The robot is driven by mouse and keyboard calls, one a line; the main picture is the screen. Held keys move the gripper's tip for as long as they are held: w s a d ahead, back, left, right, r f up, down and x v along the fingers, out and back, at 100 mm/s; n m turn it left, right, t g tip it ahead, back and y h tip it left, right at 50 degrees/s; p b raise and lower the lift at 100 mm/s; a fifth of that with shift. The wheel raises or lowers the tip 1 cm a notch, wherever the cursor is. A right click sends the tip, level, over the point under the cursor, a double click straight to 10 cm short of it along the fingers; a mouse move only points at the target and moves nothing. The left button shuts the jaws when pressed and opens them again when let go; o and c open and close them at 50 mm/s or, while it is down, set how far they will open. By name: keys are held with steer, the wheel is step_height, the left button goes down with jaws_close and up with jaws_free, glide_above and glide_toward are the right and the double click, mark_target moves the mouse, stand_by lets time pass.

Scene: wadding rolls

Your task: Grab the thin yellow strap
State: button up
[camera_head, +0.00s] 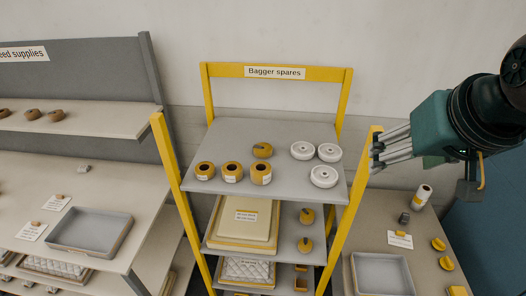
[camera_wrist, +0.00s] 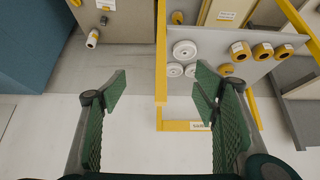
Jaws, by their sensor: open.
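On the top shelf (camera_head: 222,138) of the "Bagger spares" rack, a yellow-brown roll without a visible label (camera_head: 262,150) lies behind a front row of three labelled yellow rolls (camera_head: 232,171). The unlabelled roll also shows in the wrist view (camera_wrist: 226,69), behind the labelled rolls (camera_wrist: 262,51). I cannot tell which is the strap. My gripper (camera_head: 388,150) is right of the rack, near its right post, apart from the rolls. Its green fingers stand wide open and empty in the wrist view (camera_wrist: 161,88).
Three white rolls (camera_head: 323,176) sit on the same shelf's right side. Yellow posts (camera_head: 360,180) frame the rack. Lower shelves hold boxes (camera_head: 243,221) and more yellow rolls (camera_head: 306,246). A table with a tray (camera_head: 381,257) stands right, a grey shelving unit (camera_head: 82,133) left.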

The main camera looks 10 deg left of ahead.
steer(key=w+a+r+n+g, duration=0.2)
steer(key=w+a+r+n, duration=0.25)
steer(key=w, duration=0.35)
steer(key=n+g+b, duration=0.2)
steer(key=n+g, duration=0.3)
steer(key=n, duration=0.8)
glide_above(264, 148)
step_height(264, 148, down, 22)
steer(key=shift+w+r, duration=0.1)
steer(key=shift+f, duration=1.35)
